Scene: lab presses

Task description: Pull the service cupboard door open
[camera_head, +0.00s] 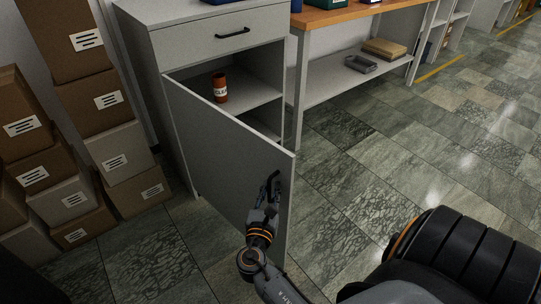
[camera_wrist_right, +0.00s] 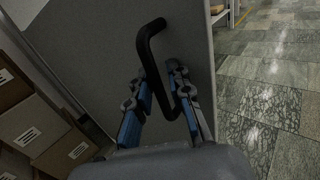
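The service cupboard door (camera_head: 218,137) is a grey panel that stands wide open, swung out from the grey cupboard (camera_head: 214,53). In the right wrist view the door (camera_wrist_right: 100,45) fills the upper left. Its black bar handle (camera_wrist_right: 152,62) sits near the free edge. My right gripper (camera_head: 270,190) is at the handle. In the wrist view, its two blue-padded fingers (camera_wrist_right: 161,85) stand either side of the handle bar, with a gap beside it. The fingers look apart rather than clamped; contact is hard to judge. My left gripper is not in view.
An orange-red labelled bottle (camera_head: 220,87) stands on the cupboard's inner shelf. A closed drawer (camera_head: 222,36) is above. Stacked cardboard boxes (camera_head: 115,150) stand at the left. A wood-topped workbench (camera_head: 337,14) adjoins the right. Tiled floor (camera_head: 360,170) is clear right of the door.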

